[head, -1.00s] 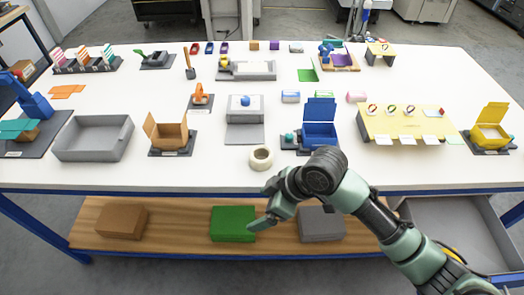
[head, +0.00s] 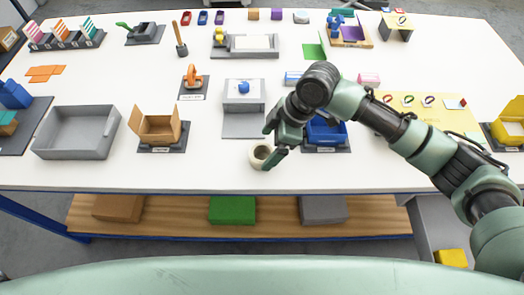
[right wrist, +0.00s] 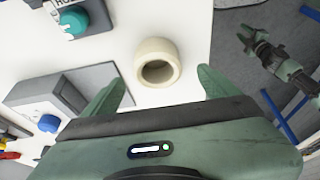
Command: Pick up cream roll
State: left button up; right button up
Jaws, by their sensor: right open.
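The cream roll (head: 256,155) is a short, thick ring on the white table near its front edge. In the right wrist view the roll (right wrist: 158,45) lies ahead of the fingertips, its hole facing the camera. My right gripper (head: 270,146) is above and beside the roll in the head view, partly covering it. In the right wrist view its two fingers (right wrist: 161,82) are spread wide with nothing between them. My left gripper (right wrist: 256,42) shows small at the right of the right wrist view, off the table; its jaw state is unclear.
A grey stand with a blue knob (head: 243,117) is behind the roll, and a blue box (head: 327,130) is to its right, partly behind my arm. An open cardboard box (head: 158,126) and a grey tray (head: 76,143) are left. The table left of the roll is clear.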

aim_at(262, 152)
jog(key=p+x, duration=0.1)
jog(key=x, duration=0.2)
jog(key=shift+w+a+f, duration=0.15)
jog(key=shift+f, duration=0.2)
jog(key=shift+a+f, duration=0.15)
jog(key=shift+f, duration=0.3)
jog(key=c, duration=1.5)
pick_arm(q)
jog(key=shift+w+d+r, duration=0.1)
jog(key=shift+w+r, duration=0.1)
jog(key=shift+r, duration=0.75)
pick_arm(e)
jog(key=shift+o, duration=0.2)
